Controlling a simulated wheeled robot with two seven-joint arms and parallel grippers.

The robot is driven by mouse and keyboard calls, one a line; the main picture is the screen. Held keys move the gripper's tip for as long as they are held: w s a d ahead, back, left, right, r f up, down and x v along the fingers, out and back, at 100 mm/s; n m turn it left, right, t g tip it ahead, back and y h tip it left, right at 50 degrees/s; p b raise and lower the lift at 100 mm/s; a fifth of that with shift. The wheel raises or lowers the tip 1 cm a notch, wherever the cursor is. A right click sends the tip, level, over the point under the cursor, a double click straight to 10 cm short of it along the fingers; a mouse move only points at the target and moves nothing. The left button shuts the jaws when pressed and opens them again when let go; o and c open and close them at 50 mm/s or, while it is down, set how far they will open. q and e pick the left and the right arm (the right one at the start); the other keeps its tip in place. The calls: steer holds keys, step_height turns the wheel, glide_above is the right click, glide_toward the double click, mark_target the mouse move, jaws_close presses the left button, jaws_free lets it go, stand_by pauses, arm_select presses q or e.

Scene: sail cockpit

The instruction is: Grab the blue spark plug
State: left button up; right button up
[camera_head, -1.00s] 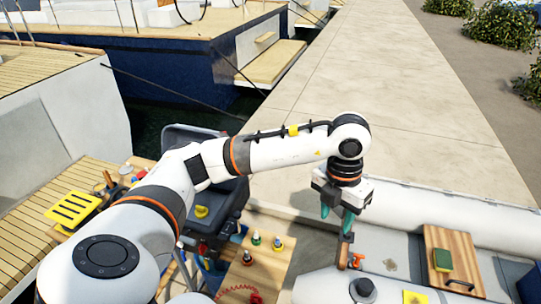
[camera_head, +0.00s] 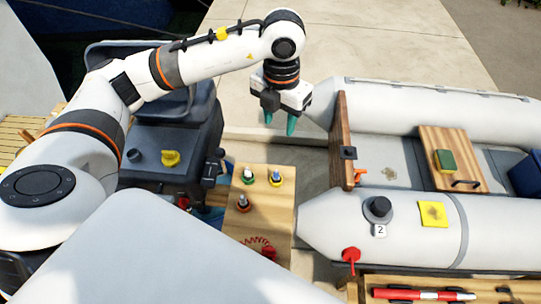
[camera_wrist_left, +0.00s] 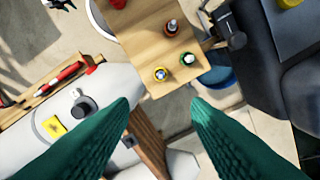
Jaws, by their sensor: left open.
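Three spark plugs stand upright in coloured rings on a wooden board. Another spark plug (camera_head: 243,202) is in the orange-red ring nearer me. My left gripper (camera_head: 280,121) has green fingers, open and empty, pointing down above and beyond the board. In the left wrist view the plugs lie ahead of its fingertips (camera_wrist_left: 160,102). My right gripper is not in view.
The wooden board (camera_head: 270,215) also carries a red coiled cord (camera_head: 262,246). A dark outboard motor (camera_head: 165,150) stands to its left. A grey inflatable boat (camera_head: 340,215) with a wooden transom (camera_head: 341,140) lies to its right. Pavement beyond is open.

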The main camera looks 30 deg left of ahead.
arm_select(q)
steer(key=b, duration=0.7)
glide_above(276, 171)
step_height(276, 171, down, 9)
steer(key=f, duration=0.4)
steer(key=f+p, duration=0.1)
steer(key=f, duration=0.1)
steer(key=shift+w+a+f, duration=0.2)
steer(key=shift+w+a, duration=0.1)
steer(key=f, duration=0.1)
steer(key=f+p, duration=0.1)
steer(key=f, duration=0.3)
steer(key=shift+s+d, duration=0.3)
steer(key=shift+f, duration=0.25)
jaws_close()
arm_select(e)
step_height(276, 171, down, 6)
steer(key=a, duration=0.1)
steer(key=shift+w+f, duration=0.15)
